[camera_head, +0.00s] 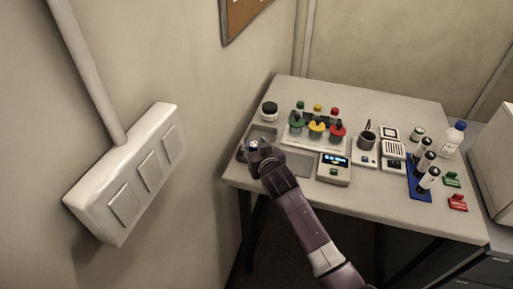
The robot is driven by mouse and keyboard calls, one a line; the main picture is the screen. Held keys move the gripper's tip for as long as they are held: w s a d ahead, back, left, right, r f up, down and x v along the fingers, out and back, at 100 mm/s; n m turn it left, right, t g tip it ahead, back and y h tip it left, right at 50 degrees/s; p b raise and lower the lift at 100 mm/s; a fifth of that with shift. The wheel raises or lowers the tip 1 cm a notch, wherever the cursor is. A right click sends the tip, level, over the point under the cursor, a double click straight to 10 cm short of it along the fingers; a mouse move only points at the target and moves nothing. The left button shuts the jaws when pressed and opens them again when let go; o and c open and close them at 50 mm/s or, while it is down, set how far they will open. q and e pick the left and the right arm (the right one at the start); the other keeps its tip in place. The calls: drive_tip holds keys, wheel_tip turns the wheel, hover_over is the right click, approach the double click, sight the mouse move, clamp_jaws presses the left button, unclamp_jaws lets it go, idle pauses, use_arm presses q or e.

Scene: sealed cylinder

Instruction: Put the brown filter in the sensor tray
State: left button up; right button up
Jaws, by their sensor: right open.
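My right gripper (252,150) is at the left end of the table, over the near edge of a shallow grey tray (264,131). It is open, and its body hides part of that tray. I cannot make out the brown filter; it may be hidden by the gripper or too small to tell. A second flat grey area (299,161) lies right of my wrist, and I cannot tell which of the two is the sensor tray. My left gripper is not in view.
A rack (296,139) holds green, yellow and red capped bottles. A dark-lidded jar (269,111) stands behind the tray. A meter (334,169) is right of my arm. A blue rack (418,185) with vials and a white bottle (452,139) stand farther right.

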drive_tip(key=b+v, duration=0.1)
drive_tip(key=v, duration=1.1)
drive_tip(key=shift+f, duration=0.1)
